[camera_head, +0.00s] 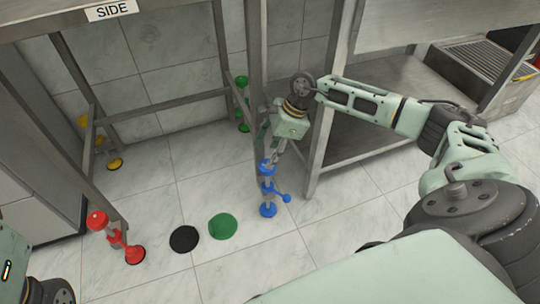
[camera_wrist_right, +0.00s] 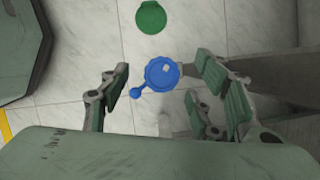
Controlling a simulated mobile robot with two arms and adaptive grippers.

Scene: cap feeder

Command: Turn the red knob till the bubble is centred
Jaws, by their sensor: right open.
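The red knob (camera_head: 97,220) tops a red-footed leg of the steel frame at the lower left, far from my right gripper. A red foot (camera_head: 134,255) stands on the floor below it. My right gripper (camera_head: 270,143) is open and points down just above the blue knob (camera_head: 268,168) of another leg. In the right wrist view the blue knob (camera_wrist_right: 162,73) with its side lever lies between the spread fingers (camera_wrist_right: 157,80), below them. Whether they touch it cannot be told. No bubble can be made out. My left gripper is out of view.
A black disc (camera_head: 184,239) and a green disc (camera_head: 223,226) lie flat on the tiled floor. Yellow (camera_head: 114,164) and green (camera_head: 243,127) feet are farther back. A steel shelf (camera_head: 365,138) stands right of the blue leg. Open floor lies in front.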

